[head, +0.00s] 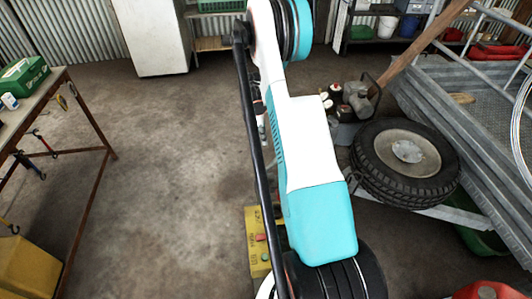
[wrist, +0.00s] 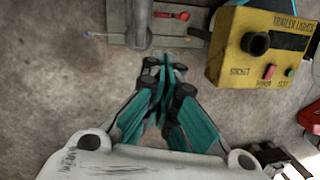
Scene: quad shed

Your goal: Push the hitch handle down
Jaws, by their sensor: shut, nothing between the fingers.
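In the wrist view, a grey metal part (wrist: 139,22) shows at the top edge, with a short lever with a red end (wrist: 172,15) beside it. This may be the hitch handle, but I cannot tell for sure, as the part is cut off by the frame. My gripper (wrist: 165,75) is shut and empty, pointing toward the grey part. Its fingertips appear just below the lever in the picture, with no contact that I can make out. In the head view my arm hides the gripper and the lever.
A yellow trailer-lights box (wrist: 262,45) stands right of my gripper; it also shows in the head view (head: 257,240). A trailer (head: 460,90) and a tyre (head: 405,160) are at the right. A workbench (head: 45,95) is at the left. Open floor lies between.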

